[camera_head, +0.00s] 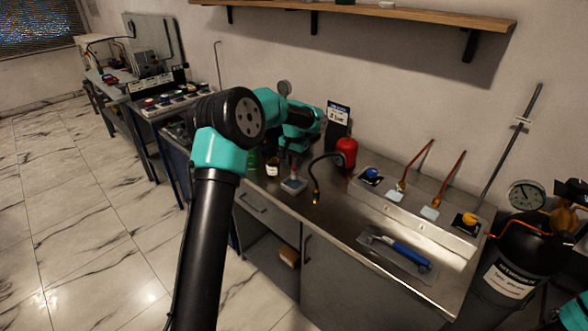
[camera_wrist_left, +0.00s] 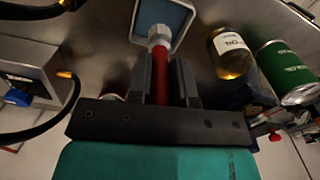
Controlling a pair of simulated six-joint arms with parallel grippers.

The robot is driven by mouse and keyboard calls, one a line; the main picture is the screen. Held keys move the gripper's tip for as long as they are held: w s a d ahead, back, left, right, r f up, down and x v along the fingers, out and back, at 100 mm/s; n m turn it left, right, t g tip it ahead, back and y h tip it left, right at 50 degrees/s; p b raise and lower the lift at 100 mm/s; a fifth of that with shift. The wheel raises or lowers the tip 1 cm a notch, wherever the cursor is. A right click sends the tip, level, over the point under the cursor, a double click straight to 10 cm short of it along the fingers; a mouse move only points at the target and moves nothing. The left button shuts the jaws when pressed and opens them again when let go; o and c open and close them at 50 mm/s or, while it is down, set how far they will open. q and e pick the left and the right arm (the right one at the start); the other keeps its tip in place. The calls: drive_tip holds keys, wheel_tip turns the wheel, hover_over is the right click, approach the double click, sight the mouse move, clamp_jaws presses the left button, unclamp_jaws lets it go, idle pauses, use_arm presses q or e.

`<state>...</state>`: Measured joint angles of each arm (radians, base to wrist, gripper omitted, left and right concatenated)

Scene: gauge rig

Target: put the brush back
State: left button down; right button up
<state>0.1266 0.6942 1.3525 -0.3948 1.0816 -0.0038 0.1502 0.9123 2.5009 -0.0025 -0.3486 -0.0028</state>
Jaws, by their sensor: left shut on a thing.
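My left gripper (camera_head: 294,158) is over the back left part of the steel bench. In the left wrist view its two fingers (camera_wrist_left: 163,80) are shut on the red handle of the brush (camera_wrist_left: 160,86). The brush has a pale collar at its far end, in line with a square, light-rimmed, blue-grey piece (camera_wrist_left: 172,16). In the head view this square piece (camera_head: 293,186) is low near the bench's front edge. I cannot tell whether it is the brush's head or a separate dish under it. My right gripper is not in view.
A labelled amber bottle (camera_wrist_left: 231,53) and a green can (camera_wrist_left: 288,72) stand close on the right in the wrist view. A red cylinder (camera_head: 346,152) with a black hose stands right of the gripper.

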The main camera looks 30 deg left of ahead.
sight(294, 174)
use_arm(q)
drive_tip(key=shift+f, duration=1.65)
drive_tip(key=shift+f, duration=0.1)
drive_tip(key=c, duration=1)
unclamp_jaws()
wheel_tip(294, 174, up, 12)
drive_tip(key=shift+r, duration=0.1)
